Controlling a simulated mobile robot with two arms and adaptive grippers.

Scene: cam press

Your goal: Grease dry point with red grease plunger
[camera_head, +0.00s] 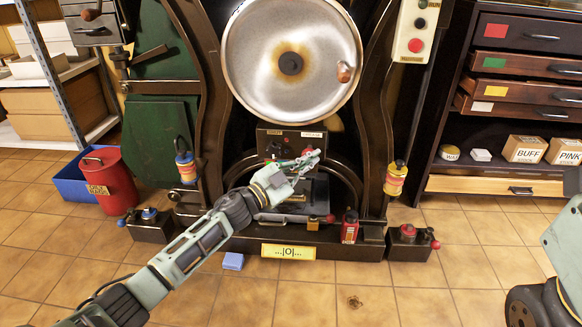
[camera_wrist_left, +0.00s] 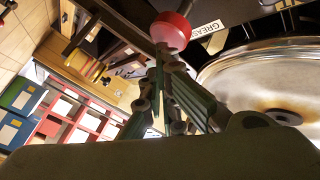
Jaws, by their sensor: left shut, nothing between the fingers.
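A red plunger knob (camera_wrist_left: 172,30) with a pale underside sits right at my left fingertips in the left wrist view, beside a label reading "GREAS…" (camera_wrist_left: 205,30). In the head view red shows by the fingertips (camera_head: 307,152), in front of the press's dark central panel (camera_head: 290,139). My left gripper (camera_head: 310,162) is shut with nothing between its fingers; its fingers also show in the left wrist view (camera_wrist_left: 163,62). I cannot tell whether the tips touch the knob. The gripper and arm hide part of the press. I cannot make out which point is dry. My right gripper is out of view.
A large metal disc (camera_head: 291,62) stands above the gripper. Around the press are a red canister (camera_head: 350,227), a red-knobbed box (camera_head: 408,243), a blue-knobbed box (camera_head: 150,224) and a red bucket (camera_head: 110,180). A blue block (camera_head: 233,261) lies on mostly clear tiles.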

